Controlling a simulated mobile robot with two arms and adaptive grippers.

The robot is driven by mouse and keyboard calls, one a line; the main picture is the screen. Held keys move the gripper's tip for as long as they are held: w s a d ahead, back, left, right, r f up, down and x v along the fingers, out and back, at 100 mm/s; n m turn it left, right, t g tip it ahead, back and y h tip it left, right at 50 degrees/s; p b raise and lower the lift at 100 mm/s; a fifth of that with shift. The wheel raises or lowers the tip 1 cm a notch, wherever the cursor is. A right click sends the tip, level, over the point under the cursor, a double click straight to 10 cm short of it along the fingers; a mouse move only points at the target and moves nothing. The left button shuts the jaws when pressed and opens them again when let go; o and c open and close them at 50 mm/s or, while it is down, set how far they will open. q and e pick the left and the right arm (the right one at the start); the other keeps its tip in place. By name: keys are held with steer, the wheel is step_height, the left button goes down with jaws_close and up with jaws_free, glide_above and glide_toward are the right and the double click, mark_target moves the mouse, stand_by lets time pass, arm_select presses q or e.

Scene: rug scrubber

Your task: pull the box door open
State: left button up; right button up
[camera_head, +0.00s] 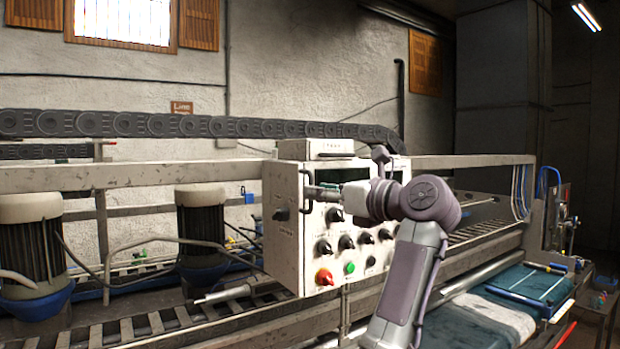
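The box (285,238) is a white control cabinet on the machine's frame, in the middle of the head view. Its front panel carries black knobs, a red knob (324,277), a green button (349,267) and a dark display. A small bracket-like handle (304,192) stands at the front panel's left edge. The door looks closed. My arm hides the panel's right part.
A black cable chain (180,125) runs above and behind the box. Two motors (203,225) stand on the left. A metal rail (455,162) extends to the right. A conveyor with dark green cloth (465,325) lies at lower right.

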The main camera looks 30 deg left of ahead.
mark_target(311, 206)
arm_select(q)
steer(key=shift+w+a+p, duration=0.25)
steer(key=shift+a+p, duration=0.05)
steer(key=shift+a, duration=0.5)
steer(key=shift+w+a+p, duration=0.2)
steer(key=shift+a+p, duration=0.05)
steer(key=shift+a, duration=0.55)
jaws_close()
